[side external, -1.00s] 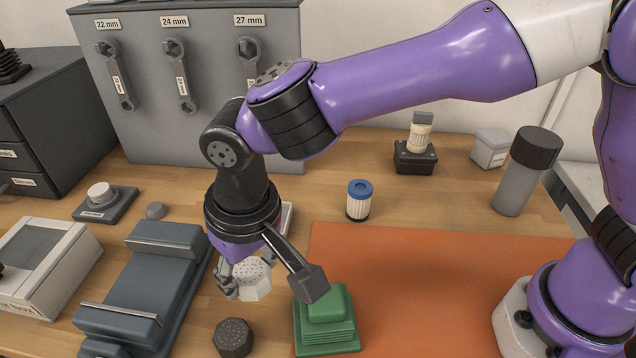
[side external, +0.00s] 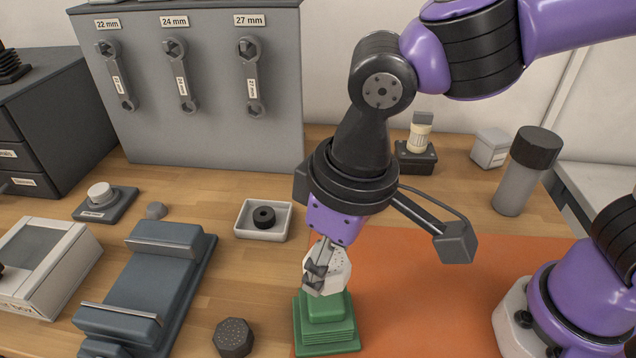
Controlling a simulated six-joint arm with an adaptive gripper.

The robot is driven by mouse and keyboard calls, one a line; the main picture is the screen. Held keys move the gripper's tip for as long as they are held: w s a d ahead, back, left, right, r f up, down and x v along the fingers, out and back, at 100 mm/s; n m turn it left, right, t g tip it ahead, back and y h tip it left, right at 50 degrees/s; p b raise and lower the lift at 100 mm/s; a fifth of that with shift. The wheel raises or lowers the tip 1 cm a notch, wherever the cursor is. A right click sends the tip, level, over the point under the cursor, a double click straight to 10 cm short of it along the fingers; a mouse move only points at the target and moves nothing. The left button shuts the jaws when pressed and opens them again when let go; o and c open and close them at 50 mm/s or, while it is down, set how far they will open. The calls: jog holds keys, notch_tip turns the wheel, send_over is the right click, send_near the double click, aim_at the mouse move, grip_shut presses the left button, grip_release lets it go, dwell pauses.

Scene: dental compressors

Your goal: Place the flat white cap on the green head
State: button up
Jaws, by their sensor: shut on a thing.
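The flat white cap (side external: 338,268), with small dark holes in its face, is held tilted in my gripper (side external: 316,274). My gripper is shut on it. The cap is right above the green head (side external: 325,326), a stepped green block at the front left corner of the orange mat. The cap's lower edge overlaps the top of the head in the picture. I cannot tell whether they touch.
A white tray (side external: 243,233) with a black ring (side external: 264,217) lies to the left. A dark hexagonal cap (side external: 234,338) stands left of the green head. A blue-grey fixture (side external: 150,285) is further left. The orange mat (side external: 420,300) is mostly clear on the right.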

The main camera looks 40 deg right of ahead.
aim_at(328, 280)
jog(key=shift+f, duration=2.2)
jog(key=shift+f, duration=0.15)
jog(key=o, duration=1.1)
jog(key=shift+o, duration=0.2)
jog(key=r, duration=0.4)
jog(key=d+r, duration=0.1)
jog(key=r, duration=0.3)
jog(key=s+r, duration=0.1)
jog(key=r, duration=0.3)
jog(key=shift+s+d, duration=0.1)
jog(key=shift+d, duration=0.2)
jog(key=d+f+m+t, duration=0.3)
jog(key=d+m+t, duration=0.1)
jog(key=d, duration=1.6)
jog(key=shift+m+h, duration=0.3)
jog(key=shift+h, duration=0.1)
